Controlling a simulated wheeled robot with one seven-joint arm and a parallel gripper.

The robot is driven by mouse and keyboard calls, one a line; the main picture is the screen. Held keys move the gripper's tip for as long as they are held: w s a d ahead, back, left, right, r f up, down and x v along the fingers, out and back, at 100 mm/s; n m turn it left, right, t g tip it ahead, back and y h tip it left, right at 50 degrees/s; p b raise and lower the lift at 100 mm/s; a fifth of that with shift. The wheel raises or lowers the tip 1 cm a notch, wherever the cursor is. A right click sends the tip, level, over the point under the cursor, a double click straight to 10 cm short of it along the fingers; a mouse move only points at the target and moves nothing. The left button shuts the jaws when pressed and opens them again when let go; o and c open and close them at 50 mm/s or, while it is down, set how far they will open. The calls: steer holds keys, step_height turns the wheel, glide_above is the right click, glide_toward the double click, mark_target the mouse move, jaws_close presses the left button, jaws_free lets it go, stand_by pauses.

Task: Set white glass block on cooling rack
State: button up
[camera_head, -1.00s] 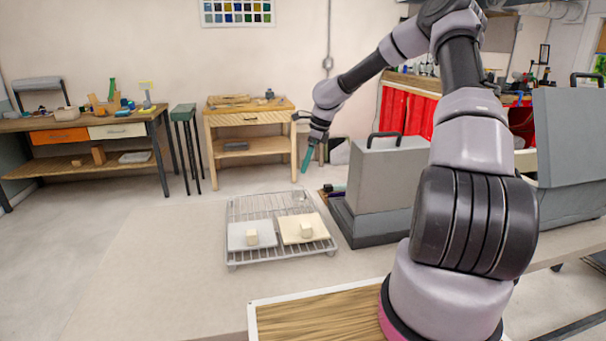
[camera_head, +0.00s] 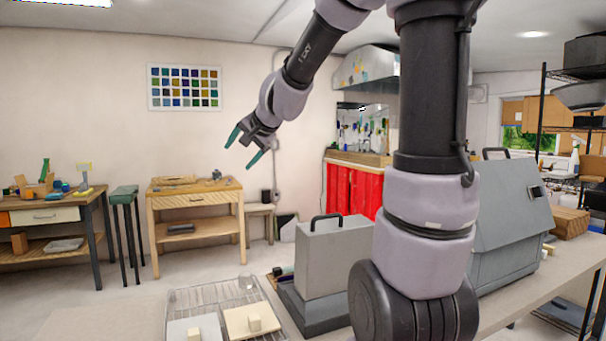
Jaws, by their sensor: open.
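The wire cooling rack (camera_head: 182,296) lies on the bench at the bottom of the view, its near part cut off by the frame edge. A white slab (camera_head: 180,329) and a cream slab (camera_head: 238,319) rest on it side by side. I cannot tell whether either is the white glass block. My gripper (camera_head: 242,149), with green fingers, is open and empty, raised well above the rack.
A grey handled case (camera_head: 335,258) stands just right of the rack. A larger grey kiln-like box (camera_head: 510,225) stands further right. A wooden table (camera_head: 195,197) and dark green stools (camera_head: 126,200) stand behind. The bench left of the rack is clear.

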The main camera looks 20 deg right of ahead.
steer(key=s+d+f+n+g, duration=0.1)
steer(key=s+d+n, duration=0.1)
steer(key=s, duration=1)
steer(key=s+d+f+n+g+h, duration=0.1)
steer(key=s+d, duration=0.4)
steer(key=s, duration=0.8)
steer(key=shift+s+f+n+g+h, duration=0.15)
steer(key=shift+n+g+h, duration=0.15)
steer(key=shift+n+g, duration=0.25)
steer(key=shift+o, duration=1.2)
